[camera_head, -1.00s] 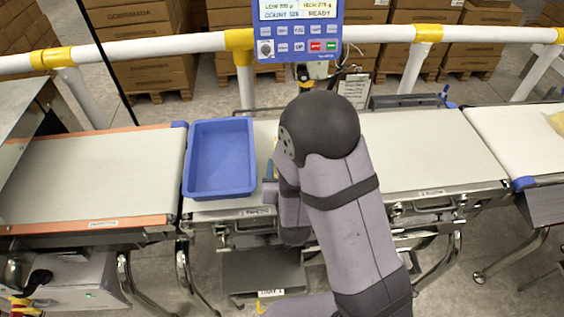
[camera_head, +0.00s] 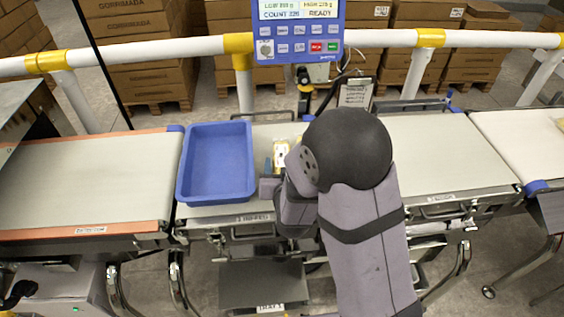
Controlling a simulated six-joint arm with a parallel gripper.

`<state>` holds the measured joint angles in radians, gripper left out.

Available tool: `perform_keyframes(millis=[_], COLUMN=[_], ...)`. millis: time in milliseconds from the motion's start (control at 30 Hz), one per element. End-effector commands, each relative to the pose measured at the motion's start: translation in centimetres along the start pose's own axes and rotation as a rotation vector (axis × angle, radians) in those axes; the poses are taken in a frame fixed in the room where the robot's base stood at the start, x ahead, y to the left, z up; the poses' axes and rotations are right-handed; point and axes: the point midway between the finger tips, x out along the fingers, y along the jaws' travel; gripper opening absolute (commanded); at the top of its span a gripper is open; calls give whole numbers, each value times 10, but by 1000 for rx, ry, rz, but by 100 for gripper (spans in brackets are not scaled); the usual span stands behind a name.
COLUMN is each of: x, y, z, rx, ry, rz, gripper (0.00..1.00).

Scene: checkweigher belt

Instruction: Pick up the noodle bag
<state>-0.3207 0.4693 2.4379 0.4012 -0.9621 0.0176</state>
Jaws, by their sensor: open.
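A small pale yellow and white packet with dark marks (camera_head: 282,152) shows on the middle belt, just right of the blue tray and partly hidden by my arm. I cannot tell whether it is the noodle bag. A sliver of a pale yellow item (camera_head: 559,124) also shows on the right belt at the picture's edge. My wrist and gripper are low over the middle belt, in front of the packet. My arm hides most of the gripper, including its fingertips. I see nothing held.
A blue tray (camera_head: 217,163), seemingly empty, stands left of my wrist. The left belt (camera_head: 80,185) is bare, and the middle belt's right part (camera_head: 440,155) is clear. A display (camera_head: 298,30) and white rail (camera_head: 390,38) stand behind, with stacked cartons (camera_head: 140,60) beyond.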

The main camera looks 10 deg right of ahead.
Motion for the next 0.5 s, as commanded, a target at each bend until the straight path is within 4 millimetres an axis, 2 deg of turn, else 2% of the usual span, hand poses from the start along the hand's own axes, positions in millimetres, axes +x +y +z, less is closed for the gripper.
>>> perform_keyframes(millis=[333, 367, 500], x=[6, 6, 5], y=[0, 0, 0], z=[0, 0, 0], rx=[1, 1, 1], ry=[0, 0, 0], rz=[0, 0, 0], gripper=[53, 50, 17])
